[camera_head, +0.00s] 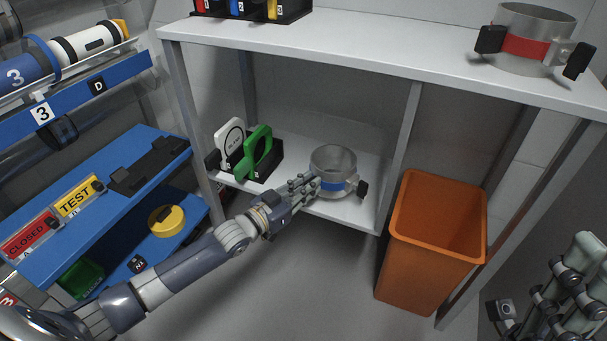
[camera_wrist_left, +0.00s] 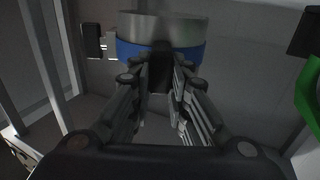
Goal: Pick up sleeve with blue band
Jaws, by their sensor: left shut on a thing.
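The sleeve with the blue band (camera_head: 334,172) is a short, open metal ring with dark handles, upright at the lower shelf's front edge. I cannot tell whether it touches the shelf. My left gripper (camera_head: 308,187) reaches it from the front left and is shut on its near dark handle. In the left wrist view the blue band (camera_wrist_left: 125,50) spans the top, and the fingers of my left gripper (camera_wrist_left: 160,85) close around the dark handle below it. Part of my right gripper (camera_head: 540,308) shows at the lower right, cut off by the frame edge; its jaw state is unclear.
A sleeve with a red band (camera_head: 524,46) stands on the upper shelf (camera_head: 380,62). White and green tags (camera_head: 258,150) stand in a black holder left of the held sleeve. An orange bin (camera_head: 430,240) stands right of the shelf post. A blue rack (camera_head: 70,215) is at left.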

